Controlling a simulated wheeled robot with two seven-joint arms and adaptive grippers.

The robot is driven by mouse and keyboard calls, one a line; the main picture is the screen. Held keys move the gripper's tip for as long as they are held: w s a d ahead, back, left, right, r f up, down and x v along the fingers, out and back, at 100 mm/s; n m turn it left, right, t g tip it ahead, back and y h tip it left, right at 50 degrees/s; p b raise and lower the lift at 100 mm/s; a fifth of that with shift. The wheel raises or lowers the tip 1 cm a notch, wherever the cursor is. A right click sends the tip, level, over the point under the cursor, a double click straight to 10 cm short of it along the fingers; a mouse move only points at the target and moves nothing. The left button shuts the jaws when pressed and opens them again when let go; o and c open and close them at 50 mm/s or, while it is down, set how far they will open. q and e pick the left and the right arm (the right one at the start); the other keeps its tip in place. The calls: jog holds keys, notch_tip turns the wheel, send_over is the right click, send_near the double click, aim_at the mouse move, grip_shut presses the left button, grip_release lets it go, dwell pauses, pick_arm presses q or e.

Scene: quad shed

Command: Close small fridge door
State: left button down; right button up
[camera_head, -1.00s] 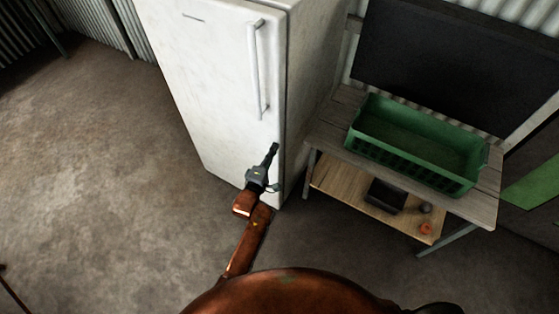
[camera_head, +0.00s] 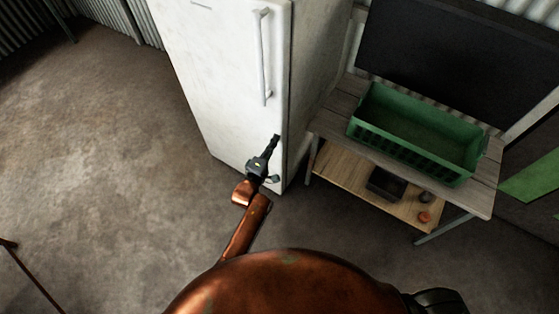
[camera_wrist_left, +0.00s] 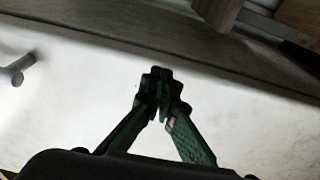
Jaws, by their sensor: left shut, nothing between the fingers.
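The white fridge (camera_head: 225,75) stands at the top middle of the head view, its door flush with the body and no gap visible. Its vertical handle (camera_head: 264,60) is on the door's right side. My left gripper (camera_head: 274,142) is shut and empty, in front of the door's lower right edge, below the handle. In the left wrist view the shut fingertips (camera_wrist_left: 160,78) lie over the white door (camera_wrist_left: 80,90), close to its edge. The handle end (camera_wrist_left: 18,73) shows at the left there. I cannot tell whether the fingers touch the door. My right gripper is not in view.
A wooden table (camera_head: 330,128) stands right of the fridge, with a green crate (camera_head: 410,150) on top and a black box (camera_head: 386,184) on its lower shelf. A dark panel (camera_head: 450,60) is behind.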

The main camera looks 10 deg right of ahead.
pick_arm(q)
jog(key=s+p, duration=0.1)
jog(key=s, duration=0.9)
jog(key=shift+s+a+p, duration=0.15)
jog(key=shift+a+p, duration=0.15)
jog(key=shift+p, duration=0.1)
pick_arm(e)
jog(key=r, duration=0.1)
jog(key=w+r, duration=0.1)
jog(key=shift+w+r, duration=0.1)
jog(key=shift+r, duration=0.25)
